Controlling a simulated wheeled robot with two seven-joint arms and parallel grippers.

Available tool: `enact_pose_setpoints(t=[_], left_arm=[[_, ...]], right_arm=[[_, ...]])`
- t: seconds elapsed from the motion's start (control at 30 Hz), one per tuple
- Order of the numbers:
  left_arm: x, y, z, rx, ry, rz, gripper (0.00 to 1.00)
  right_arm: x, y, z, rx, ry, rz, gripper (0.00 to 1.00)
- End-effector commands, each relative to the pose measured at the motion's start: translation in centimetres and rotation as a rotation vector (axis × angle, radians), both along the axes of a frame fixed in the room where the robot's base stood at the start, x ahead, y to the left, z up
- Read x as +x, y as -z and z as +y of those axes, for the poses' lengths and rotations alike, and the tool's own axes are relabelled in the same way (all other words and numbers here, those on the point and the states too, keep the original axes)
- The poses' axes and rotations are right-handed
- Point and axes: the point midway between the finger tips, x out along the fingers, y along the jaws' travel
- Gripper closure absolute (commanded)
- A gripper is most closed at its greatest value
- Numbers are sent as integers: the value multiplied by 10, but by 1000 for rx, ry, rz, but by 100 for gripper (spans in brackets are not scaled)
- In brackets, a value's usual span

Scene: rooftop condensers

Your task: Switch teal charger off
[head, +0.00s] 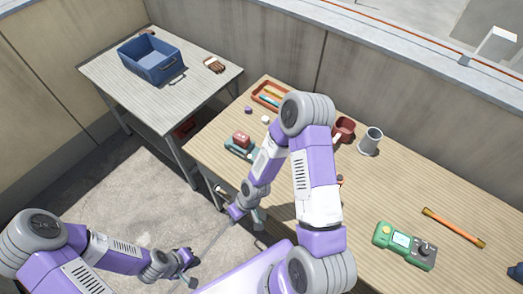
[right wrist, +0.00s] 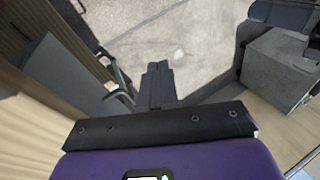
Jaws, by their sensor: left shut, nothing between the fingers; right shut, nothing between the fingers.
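The teal charger (head: 238,150) lies on the long wooden table in the head view, left of my right forearm. A red block-shaped battery (head: 242,139) sits on it. The charger's switch is too small to make out. My right gripper (head: 236,211) is shut and empty, low by the table's front edge, nearer me than the charger and apart from it. Its closed fingers also show in the right wrist view (right wrist: 157,85), over the floor. My left gripper (head: 190,280) is shut and empty over the floor at bottom left, far from the charger.
The long table (head: 330,245) also holds an orange tray (head: 264,100), a red mug (head: 345,127), a grey mug (head: 370,142), a green meter (head: 404,246) and an orange-ended rod (head: 453,228). A side table at back left bears a blue crate (head: 150,62).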

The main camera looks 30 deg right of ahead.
Motion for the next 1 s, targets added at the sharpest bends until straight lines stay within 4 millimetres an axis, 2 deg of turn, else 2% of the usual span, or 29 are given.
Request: enact_pose_setpoints(t=[0.03, 0.13, 0.2, 0.3, 0.4, 0.53, 0.6, 0.7, 1.0], left_arm=[[0, 13, 0, 0, 0, 0, 100], [0, 27, 0, 0, 0, 0, 100], [0, 37, 0, 0, 0, 0, 100], [0, 49, 0, 0, 0, 0, 100], [0, 60, 0, 0, 0, 0, 100], [0, 69, 0, 0, 0, 0, 100], [0, 71, 0, 0, 0, 0, 100], [0, 73, 0, 0, 0, 0, 100], [0, 72, 0, 0, 0, 0, 100]], right_arm=[[29, -4, -5, 0, -147, -84, 100], [74, -27, -23, -39, -511, -237, 100], [102, -49, -44, -97, -766, -324, 100], [133, -87, -81, -204, -1105, -399, 100], [152, -128, -121, -311, -1384, -412, 100], [161, -174, -162, -410, -1631, -370, 100], [162, -192, -176, -439, -1715, -343, 100], [161, -207, -188, -459, -1781, -314, 100], [160, -212, -191, -461, -1804, -304, 100]])
